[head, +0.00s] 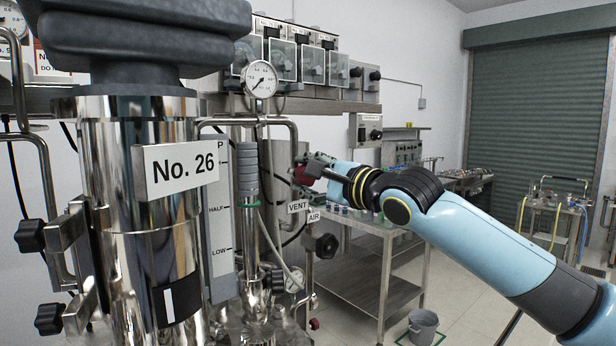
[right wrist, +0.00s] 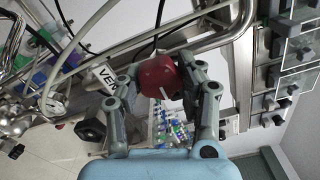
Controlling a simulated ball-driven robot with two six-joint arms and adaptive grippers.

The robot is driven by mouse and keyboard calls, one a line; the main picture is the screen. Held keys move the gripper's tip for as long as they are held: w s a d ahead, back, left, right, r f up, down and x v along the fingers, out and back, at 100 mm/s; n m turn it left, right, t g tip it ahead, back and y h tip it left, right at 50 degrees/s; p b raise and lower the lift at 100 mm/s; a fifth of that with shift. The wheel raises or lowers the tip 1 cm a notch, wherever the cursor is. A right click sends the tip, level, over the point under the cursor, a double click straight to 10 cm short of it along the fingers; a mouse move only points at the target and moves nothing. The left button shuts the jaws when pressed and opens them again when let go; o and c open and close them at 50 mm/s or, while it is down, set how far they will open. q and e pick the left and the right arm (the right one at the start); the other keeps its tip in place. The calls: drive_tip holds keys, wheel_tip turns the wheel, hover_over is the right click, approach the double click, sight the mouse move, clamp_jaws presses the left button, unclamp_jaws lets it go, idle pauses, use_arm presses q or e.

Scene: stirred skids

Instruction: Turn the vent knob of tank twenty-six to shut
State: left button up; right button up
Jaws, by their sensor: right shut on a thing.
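The red vent knob (head: 302,176) is on the pipework right of the steel tank (head: 150,240) labelled No. 26, above a white VENT tag (head: 297,206). My right gripper (head: 314,172) reaches it from the right and is shut on it. In the right wrist view the red knob (right wrist: 160,76) sits between the two fingers (right wrist: 162,82), with a pale line on its face. The VENT tag (right wrist: 105,74) shows just left of the fingers. The gripper partly covers the knob in the head view. My left gripper is out of view.
An AIR tag (head: 314,216) and a black knob (head: 326,246) are below the VENT tag. A pressure gauge (head: 260,79) stands above. A steel table (head: 372,290) is behind, with a grey bucket (head: 423,326) on the floor. Pipes and hoses crowd the knob's left.

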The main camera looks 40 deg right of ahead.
drive_tip(key=shift+f, duration=0.1)
idle(0.3)
drive_tip(key=o, duration=1.2)
drive_tip(key=shift+c, duration=0.2)
